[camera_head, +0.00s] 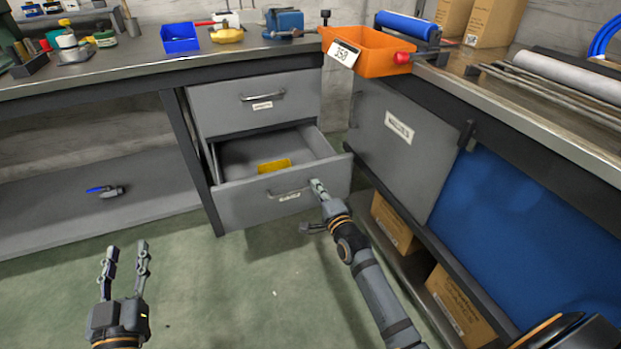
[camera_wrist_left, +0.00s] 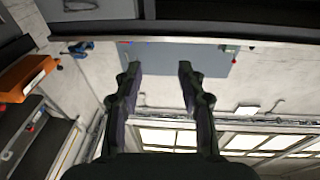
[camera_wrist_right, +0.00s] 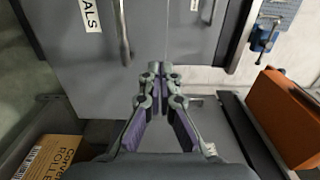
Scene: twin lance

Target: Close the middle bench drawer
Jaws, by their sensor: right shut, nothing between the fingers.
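The middle bench drawer (camera_head: 240,205) is grey and stands pulled out below a shut drawer (camera_head: 222,110). Its bar handle (camera_head: 290,193) and a small label are on its front, and a yellow object (camera_head: 274,166) lies inside. My right gripper (camera_head: 317,184) is shut and empty at the drawer front, just right of the handle; I cannot tell if it touches. In the right wrist view its closed fingertips (camera_wrist_right: 163,66) are beside the drawer front (camera_wrist_right: 70,50) and handle (camera_wrist_right: 123,35). My left gripper (camera_head: 128,248) is open and empty over the floor, away from the drawer.
A sliding grey panel (camera_head: 385,160) and side bench stand close right of the drawer. Cardboard boxes (camera_head: 458,305) sit on the low shelf under it. An orange bin (camera_head: 366,48) is on the bench corner. The green floor (camera_head: 215,290) before the drawer is clear.

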